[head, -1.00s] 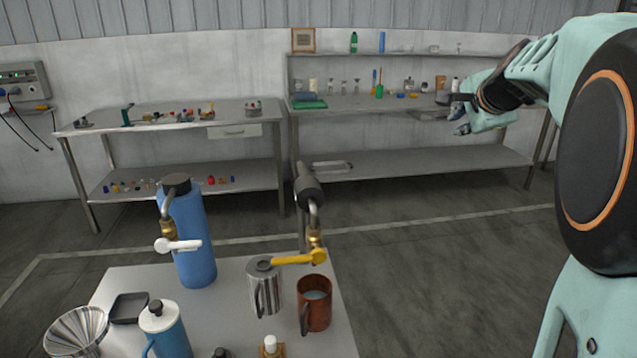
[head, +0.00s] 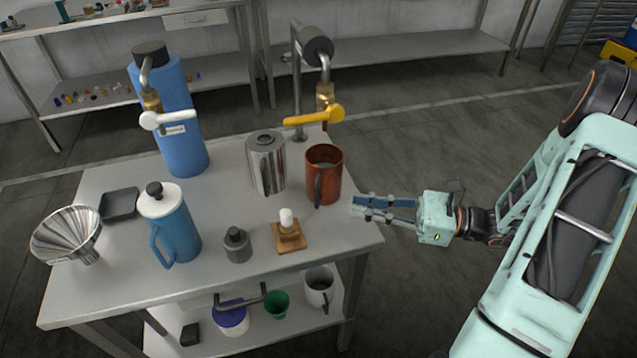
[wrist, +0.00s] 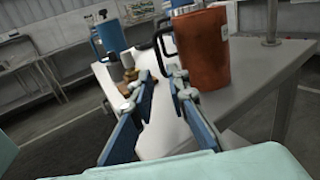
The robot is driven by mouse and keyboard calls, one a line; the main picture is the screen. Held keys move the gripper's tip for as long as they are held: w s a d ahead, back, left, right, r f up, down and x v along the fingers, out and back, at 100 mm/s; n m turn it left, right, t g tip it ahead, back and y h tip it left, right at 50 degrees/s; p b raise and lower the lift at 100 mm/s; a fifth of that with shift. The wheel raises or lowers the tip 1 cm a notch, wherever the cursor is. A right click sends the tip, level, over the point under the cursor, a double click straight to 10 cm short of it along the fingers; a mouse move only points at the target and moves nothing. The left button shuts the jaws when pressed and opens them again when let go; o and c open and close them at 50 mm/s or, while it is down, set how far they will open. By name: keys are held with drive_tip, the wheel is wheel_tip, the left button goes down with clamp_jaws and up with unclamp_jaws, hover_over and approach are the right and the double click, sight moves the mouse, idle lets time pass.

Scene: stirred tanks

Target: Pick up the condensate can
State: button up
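A copper-brown can with a dark handle (head: 323,175) stands upright below the yellow-handled tap at the table's right side. It also shows large in the wrist view (wrist: 203,48), with a pale label. A steel lidded can (head: 267,165) stands to its left. No readable label tells me which is the condensate can. My gripper (head: 360,207) is open and empty at the table's right edge, just right of and nearer than the brown can. In the wrist view my gripper's blue fingers (wrist: 160,77) are apart, pointing over the tabletop, with the brown can ahead and right.
The yellow-handled tap (head: 315,117) hangs above the brown can. A small bottle on a wooden block (head: 289,236), a grey weight-like piece (head: 237,246) and a blue jug (head: 173,229) stand nearer. A blue cylinder (head: 184,125) and a funnel (head: 65,235) are left.

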sight(316, 208)
drive_tip(key=x, duration=0.5)
drive_tip(key=shift+w+f, duration=0.1)
drive_tip(key=x, duration=0.4)
drive_tip(key=shift+a+f+b, duration=0.25)
drive_tip(key=shift+f+b, duration=0.05)
drive_tip(key=shift+f, duration=0.1)
drive_tip(key=shift+a, duration=0.5)
clamp_jaws()
drive_tip(key=shift+r, duration=0.2)
